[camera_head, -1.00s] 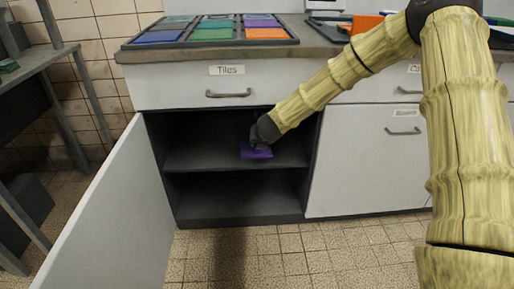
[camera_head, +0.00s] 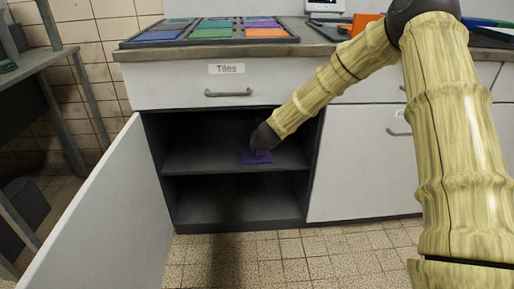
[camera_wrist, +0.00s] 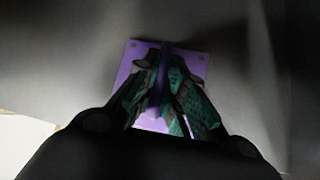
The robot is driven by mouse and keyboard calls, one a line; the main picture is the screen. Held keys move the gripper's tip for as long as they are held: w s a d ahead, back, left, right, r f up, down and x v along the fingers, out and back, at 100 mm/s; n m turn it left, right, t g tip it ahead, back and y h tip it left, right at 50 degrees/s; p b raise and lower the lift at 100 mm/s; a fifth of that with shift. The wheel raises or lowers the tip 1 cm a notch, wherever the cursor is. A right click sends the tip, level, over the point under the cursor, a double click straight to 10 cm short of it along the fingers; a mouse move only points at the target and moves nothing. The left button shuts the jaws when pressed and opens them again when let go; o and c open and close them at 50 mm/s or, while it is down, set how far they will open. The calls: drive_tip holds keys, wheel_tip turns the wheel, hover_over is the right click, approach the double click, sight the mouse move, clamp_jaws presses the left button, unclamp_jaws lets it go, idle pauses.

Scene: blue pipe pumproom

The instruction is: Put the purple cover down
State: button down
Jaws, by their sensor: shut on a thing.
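The purple cover (camera_head: 257,158) is a flat purple plate at the middle shelf (camera_head: 205,163) of the open cabinet, near the shelf's front edge. My gripper (camera_head: 259,150) is over it, inside the cabinet opening. In the wrist view the cover (camera_wrist: 196,62) shows as a purple plate with small round marks at its corners and a raised purple ridge in its middle. The fingers of my gripper (camera_wrist: 160,100) are shut on that ridge. The cover looks flat and level with the shelf; the fingers hide much of its middle.
The white cabinet door (camera_head: 105,215) stands open at the left. A closed drawer labelled Tiles (camera_head: 170,86) is above the shelf. A tray of coloured tiles (camera_head: 135,44) lies on the counter. The shelf is bare left of the cover, and the lower compartment (camera_head: 235,203) looks empty.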

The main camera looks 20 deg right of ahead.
drive_tip(key=shift+f, duration=0.15)
drive_tip(key=c, duration=1.5)
unclamp_jaws()
